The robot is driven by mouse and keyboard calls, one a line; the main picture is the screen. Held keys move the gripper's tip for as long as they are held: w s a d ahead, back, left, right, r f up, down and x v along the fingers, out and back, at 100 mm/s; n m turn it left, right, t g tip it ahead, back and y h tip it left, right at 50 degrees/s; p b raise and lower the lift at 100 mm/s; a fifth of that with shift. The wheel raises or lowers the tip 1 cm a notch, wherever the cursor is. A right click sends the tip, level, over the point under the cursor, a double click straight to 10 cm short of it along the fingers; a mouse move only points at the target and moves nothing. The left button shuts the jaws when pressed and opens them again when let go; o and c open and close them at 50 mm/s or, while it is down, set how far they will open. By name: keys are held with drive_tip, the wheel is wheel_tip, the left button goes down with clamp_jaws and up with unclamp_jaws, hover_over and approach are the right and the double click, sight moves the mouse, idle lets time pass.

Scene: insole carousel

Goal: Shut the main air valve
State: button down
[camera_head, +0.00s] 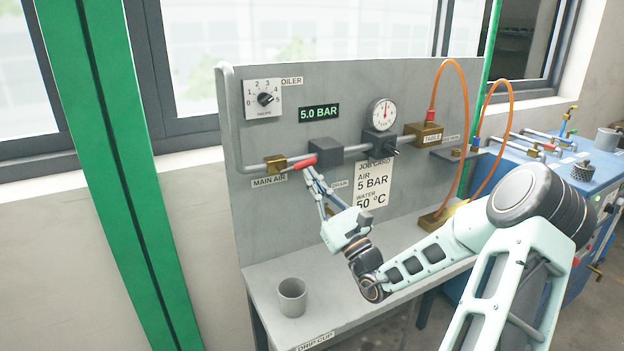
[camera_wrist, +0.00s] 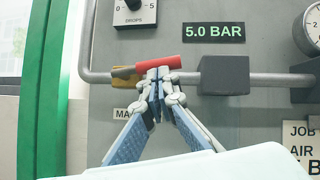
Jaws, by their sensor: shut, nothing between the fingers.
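The main air valve has a brass body (camera_head: 276,164) on the grey pipe, above the MAIN AIR label (camera_head: 270,182). Its red handle (camera_head: 303,163) lies roughly along the pipe, pointing right, and also shows in the wrist view (camera_wrist: 170,63). My gripper (camera_head: 308,172) is shut and empty, with its fingertips at the handle from below. In the wrist view the fingertips (camera_wrist: 158,74) overlap the handle's lower edge; I cannot tell whether they touch it. The brass body is partly hidden there. The display (camera_head: 319,112) reads 5.0 BAR.
A dark block (camera_head: 323,152) sits on the pipe just right of the handle. A round gauge (camera_head: 382,114), an oiler dial (camera_head: 263,99) and a job card (camera_head: 373,183) are on the panel. A grey cup (camera_head: 292,297) stands on the bench below. Orange hoses (camera_head: 466,110) loop at right.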

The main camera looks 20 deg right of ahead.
drive_tip(key=shift+d+r+n+g+y+p, duration=0.1)
drive_tip(key=shift+r+n+g+y+p, duration=0.15)
drive_tip(key=shift+n+y, duration=0.35)
drive_tip(key=shift+r+n+g+y+p, duration=0.25)
drive_tip(key=shift+n+y, duration=0.15)
drive_tip(key=shift+n, duration=0.3)
drive_tip(key=shift+r+n+g+y+p, duration=0.35)
drive_tip(key=shift+n+y, duration=0.2)
drive_tip(key=shift+n, duration=0.25)
drive_tip(key=shift+r+n+g+y+p, duration=0.3)
drive_tip(key=shift+n+y, duration=0.25)
drive_tip(key=shift+n, duration=0.25)
drive_tip(key=shift+a+r+n+g+y+b, duration=0.4)
drive_tip(key=shift+r+n+g, duration=0.6)
drive_tip(key=shift+n, duration=1.2)
drive_tip(key=shift+a+r+n+g+y+b, duration=0.25)
drive_tip(key=shift+a+r+n+g+b, duration=0.35)
drive_tip(key=shift+n+g, duration=1.2)
drive_tip(key=shift+a+r+n+g+y+b, duration=0.4)
drive_tip(key=shift+r+n+g, duration=0.4)
drive_tip(key=shift+n, duration=1.8)
drive_tip(key=shift+a+r+n+h, duration=0.2)
drive_tip(key=shift+r+n+h, duration=0.05)
drive_tip(key=shift+n, duration=0.05)
drive_tip(key=shift+d+f+b, duration=0.1)
drive_tip(key=shift+b, duration=0.2)
